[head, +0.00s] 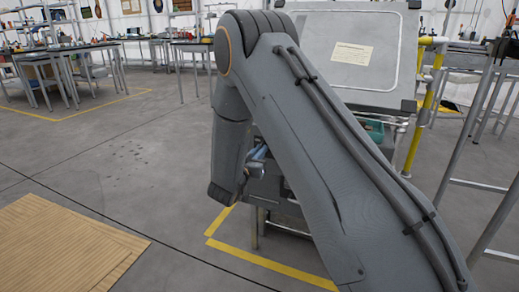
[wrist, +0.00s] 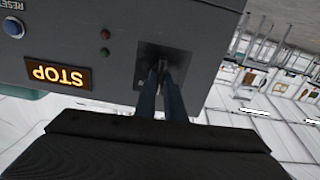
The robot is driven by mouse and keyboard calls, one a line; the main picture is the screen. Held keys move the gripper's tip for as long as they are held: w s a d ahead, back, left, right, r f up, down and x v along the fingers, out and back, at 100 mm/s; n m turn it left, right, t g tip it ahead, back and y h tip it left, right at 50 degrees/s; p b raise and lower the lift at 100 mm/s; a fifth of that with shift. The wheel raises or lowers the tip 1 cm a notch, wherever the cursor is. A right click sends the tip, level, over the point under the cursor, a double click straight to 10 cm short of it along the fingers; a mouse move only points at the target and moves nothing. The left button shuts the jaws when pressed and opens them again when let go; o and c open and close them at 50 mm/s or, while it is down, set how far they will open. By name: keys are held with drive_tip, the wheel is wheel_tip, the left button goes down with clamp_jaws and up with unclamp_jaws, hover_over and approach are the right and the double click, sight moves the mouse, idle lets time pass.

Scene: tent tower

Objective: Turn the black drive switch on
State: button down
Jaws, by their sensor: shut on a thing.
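In the wrist view, a grey control box (wrist: 215,62) fills the upper left, shown upside down. The black drive switch (wrist: 161,62) sits on a dark square plate (wrist: 143,66) on its face. My gripper (wrist: 163,72) has its two dark blue fingers closed together on the switch. The fingers hide most of the switch, so I cannot tell its position. A lit sign (wrist: 57,73) on the box reads STOP in orange. In the head view, my gripper (head: 256,160) is partly visible at the box, and my arm hides the switch.
A blue button (wrist: 13,27) marked RESET, a red lamp (wrist: 106,34) and a green lamp (wrist: 105,52) are on the box face. A tilted panel with a paper label (head: 352,53) and a yellow post (head: 425,110) stand behind my arm. The floor at left is open, with a wooden board (head: 60,245).

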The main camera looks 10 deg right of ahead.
drive_tip(key=shift+s+d+f+m+p, duration=0.15)
drive_tip(key=shift+m+p, duration=0.35)
drive_tip(key=shift+m, duration=1.9)
drive_tip(key=shift+d+r+m+p, duration=0.1)
drive_tip(key=shift+m+p, duration=0.35)
drive_tip(key=shift+m, duration=1.95)
drive_tip(key=c, duration=1.8)
unclamp_jaws()
drive_tip(key=shift+c, duration=0.2)
drive_tip(key=p+v, duration=0.1)
drive_tip(key=v, duration=0.6)
drive_tip(key=shift+s+a, duration=0.25)
drive_tip(key=shift+s, duration=0.05)
